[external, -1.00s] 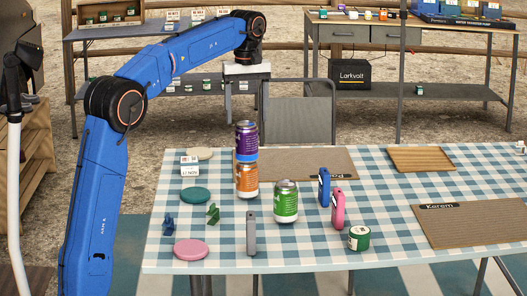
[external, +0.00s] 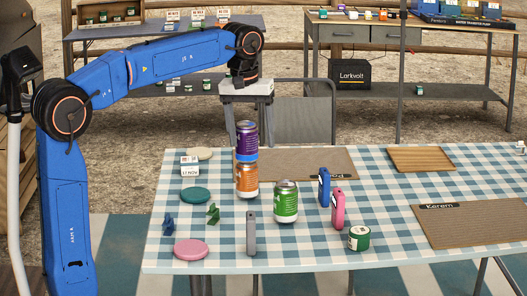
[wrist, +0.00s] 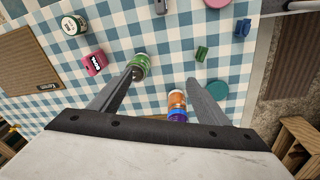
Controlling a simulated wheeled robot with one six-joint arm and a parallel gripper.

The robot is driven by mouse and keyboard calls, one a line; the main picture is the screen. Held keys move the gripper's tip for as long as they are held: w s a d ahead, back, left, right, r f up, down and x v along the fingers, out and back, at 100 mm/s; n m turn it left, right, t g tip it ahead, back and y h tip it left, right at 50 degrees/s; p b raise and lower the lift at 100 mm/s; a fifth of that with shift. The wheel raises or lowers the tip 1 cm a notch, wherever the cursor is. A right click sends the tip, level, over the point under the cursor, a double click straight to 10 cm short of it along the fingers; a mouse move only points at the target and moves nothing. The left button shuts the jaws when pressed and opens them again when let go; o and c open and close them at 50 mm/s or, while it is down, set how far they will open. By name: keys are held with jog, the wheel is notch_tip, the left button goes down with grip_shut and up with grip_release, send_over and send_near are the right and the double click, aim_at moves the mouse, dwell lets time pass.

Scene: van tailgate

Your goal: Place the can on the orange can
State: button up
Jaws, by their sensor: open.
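The orange can (external: 246,182) stands upright on the checked tablecloth. A purple can with a blue lower band (external: 246,138) stands upright on top of it. In the wrist view the orange can (wrist: 176,100) and purple can (wrist: 178,116) show near the right finger. A green can (external: 285,202) stands on the table to the right of the stack; it also shows in the wrist view (wrist: 139,66), partly behind the left finger. My gripper (external: 247,116) points down at the top of the stack, open and empty. Contact with the purple can cannot be told.
A blue carabiner-like item (external: 324,187), a pink one (external: 338,208) and a small green tin (external: 359,238) stand right of the cans. A grey upright item (external: 251,233) stands in front. A teal disc (external: 195,195) and pink disc (external: 191,249) lie left.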

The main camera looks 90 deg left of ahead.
jog(key=s+d+f+m+t, duration=0.1)
jog(key=s+d+f+m, duration=0.3)
jog(key=d, duration=0.5)
jog(key=s+d+f+m+t, duration=0.1)
jog(key=s+d+f+m, duration=0.2)
jog(key=s+d+f, duration=0.45)
jog(key=s+d+f+m+t, duration=0.1)
jog(key=s+d+f+m, duration=0.15)
jog(key=d, duration=0.75)
jog(key=s+d+f+m, duration=0.4)
jog(key=s+d+f, duration=0.1)
jog(key=s+f, duration=0.3)
jog(key=shift+s+d+f+m+t+h, duration=0.2)
jog(key=shift+s+f+m+t+h, duration=0.15)
jog(key=shift+f, duration=0.25)
dwell(4.0)
